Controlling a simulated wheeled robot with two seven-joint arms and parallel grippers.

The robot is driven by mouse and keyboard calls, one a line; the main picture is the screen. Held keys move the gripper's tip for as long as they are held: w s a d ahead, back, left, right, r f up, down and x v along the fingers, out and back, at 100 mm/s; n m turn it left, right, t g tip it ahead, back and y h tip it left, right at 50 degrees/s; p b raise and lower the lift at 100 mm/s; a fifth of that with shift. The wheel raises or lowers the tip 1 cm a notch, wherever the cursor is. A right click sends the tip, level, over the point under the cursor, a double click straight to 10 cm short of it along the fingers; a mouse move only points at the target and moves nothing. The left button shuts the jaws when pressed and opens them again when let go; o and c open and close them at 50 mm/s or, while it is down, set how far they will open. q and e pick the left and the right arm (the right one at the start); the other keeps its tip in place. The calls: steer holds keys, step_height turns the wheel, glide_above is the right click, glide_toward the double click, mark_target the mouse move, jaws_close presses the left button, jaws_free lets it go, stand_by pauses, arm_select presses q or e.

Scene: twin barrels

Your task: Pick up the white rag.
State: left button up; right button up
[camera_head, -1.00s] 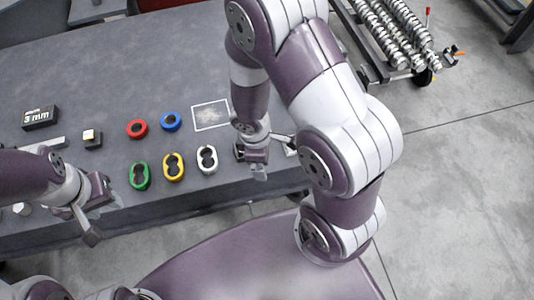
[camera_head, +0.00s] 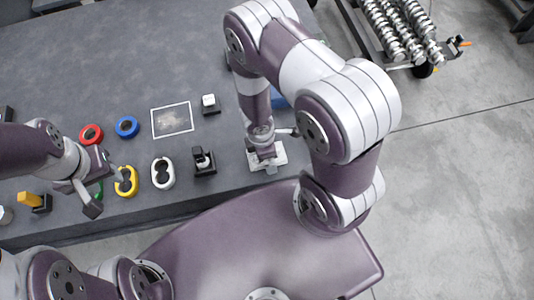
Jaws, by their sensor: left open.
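A small flat white piece (camera_head: 280,157), which looks like the white rag, lies near the front edge of the grey table. My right gripper (camera_head: 262,156) is right over it and hides part of it. I cannot tell whether its fingers touch it or are open or shut. My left gripper (camera_head: 106,190) is open and empty at the left, over the front of the table, near the green ring piece and the yellow ring piece (camera_head: 126,181).
A white ring piece (camera_head: 162,172), a black stand (camera_head: 203,162), a red ring (camera_head: 91,135) and a blue ring (camera_head: 127,127) stand on the grey table (camera_head: 110,70). A white-outlined square (camera_head: 172,120) lies behind. A blue thing is mostly hidden behind my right arm.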

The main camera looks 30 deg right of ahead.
steer(key=shift+c, duration=1.2)
steer(key=shift+s+a+r, duration=0.1)
steer(key=shift+a, duration=0.1)
steer(key=c, duration=0.8)
arm_select(q)
steer(key=shift+s+a, duration=0.1)
steer(key=shift+a, duration=0.05)
arm_select(e)
steer(key=shift+c, duration=0.2)
steer(key=shift+d, duration=0.1)
